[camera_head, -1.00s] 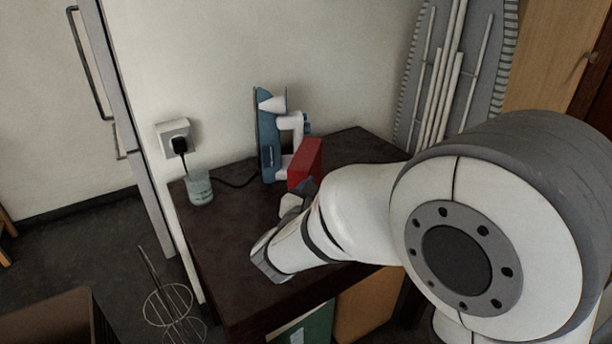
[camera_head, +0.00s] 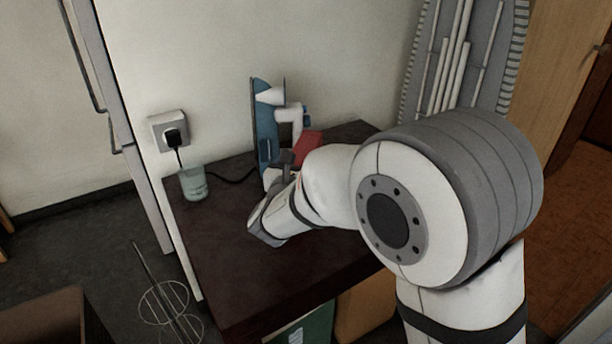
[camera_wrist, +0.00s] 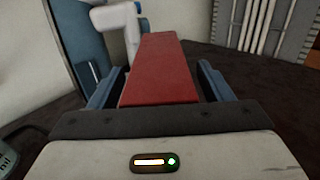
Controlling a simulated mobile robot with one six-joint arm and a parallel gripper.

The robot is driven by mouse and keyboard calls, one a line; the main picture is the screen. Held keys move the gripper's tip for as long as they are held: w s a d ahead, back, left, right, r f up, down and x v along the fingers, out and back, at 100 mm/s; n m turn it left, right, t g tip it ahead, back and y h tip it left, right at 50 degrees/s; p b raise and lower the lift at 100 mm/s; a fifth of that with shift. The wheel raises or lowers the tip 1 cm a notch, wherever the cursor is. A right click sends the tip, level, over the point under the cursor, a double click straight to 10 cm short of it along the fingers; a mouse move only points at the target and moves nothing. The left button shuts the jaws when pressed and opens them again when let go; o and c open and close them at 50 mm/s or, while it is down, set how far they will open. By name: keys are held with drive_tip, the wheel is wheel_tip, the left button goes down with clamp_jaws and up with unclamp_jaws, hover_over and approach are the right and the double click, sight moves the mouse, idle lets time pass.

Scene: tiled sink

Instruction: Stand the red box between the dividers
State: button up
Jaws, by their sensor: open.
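The red box (camera_wrist: 160,68) lies between the two blue-grey fingers of my gripper (camera_wrist: 160,80) in the wrist view. The fingers are open, one on each side of it; dark gaps show beside the box. In the head view the red box (camera_head: 309,147) is on the dark table, just right of a blue and white appliance, and my arm hides its lower part. I cannot make out any dividers in either view.
The blue and white appliance (camera_head: 266,125) stands upright against the wall, close to the box. A glass (camera_head: 193,183) and a plugged-in charger (camera_head: 173,137) are at the left. The front left of the dark table (camera_head: 225,250) is clear. An ironing board (camera_head: 462,60) leans behind.

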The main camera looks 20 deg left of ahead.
drive_tip(key=shift+w, duration=0.2)
drive_tip(key=shift+c, duration=0.5)
drive_tip(key=shift+r, duration=0.1)
clamp_jaws()
